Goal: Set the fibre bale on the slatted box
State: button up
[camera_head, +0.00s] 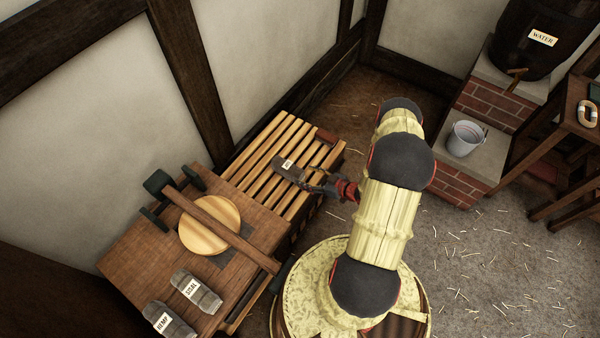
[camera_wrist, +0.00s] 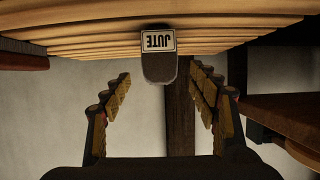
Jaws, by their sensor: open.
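The grey fibre bale with the JUTE label (camera_head: 285,164) lies on the wooden slats of the slatted box (camera_head: 262,147). In the wrist view the picture is inverted: the slatted box (camera_wrist: 80,38) is at the top and the end of the JUTE bale (camera_wrist: 159,70) shows against it. My gripper (camera_head: 303,176) is close beside the bale in the head view. In the wrist view my gripper (camera_wrist: 158,80) has its fingers spread wide, with the bale between or just past the fingertips and a gap on both sides. Its exact depth is hard to tell.
A brown table (camera_head: 135,262) adjoins the slatted box and holds a round wooden disc (camera_head: 200,222), a wooden beam, and bales labelled SISAL (camera_head: 195,291) and HEMP (camera_head: 168,320). A bucket (camera_head: 465,139) stands on brick steps at right. The wall is behind the box.

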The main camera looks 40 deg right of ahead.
jog(key=shift+s+d+r, duration=0.15)
jog(key=shift+s+r, duration=0.05)
jog(key=shift+s, duration=0.05)
jog(key=w+d+r+g+h, duration=0.2)
jog(key=w+d+r, duration=0.3)
jog(key=r, duration=0.4)
jog(key=w+d+r+g+h, duration=0.1)
jog(key=w+d+r+h, duration=0.25)
jog(key=w+r, duration=0.5)
jog(key=s+a+r+m+g+h, duration=0.1)
jog(key=a+r, duration=0.2)
jog(key=r, duration=0.9)
jog(key=a+r+h, duration=0.1)
jog(key=a+r, duration=0.1)
jog(key=r, duration=0.9)
jog(key=s+a+r+m+g, duration=0.2)
jog(key=s+a+r+m, duration=0.1)
jog(key=s+a+r, duration=1.05)
jog(key=s+a+r+y, duration=0.1)
jog(key=s+a, duration=0.5)
jog(key=s, duration=0.3)
jog(key=s+a+r+g+y, duration=0.1)
jog(key=s+a+r+y, duration=0.1)
jog(key=s+a, duration=0.5)
jog(key=shift+s+a+r, duration=0.15)
jog(key=shift+s, duration=0.7)
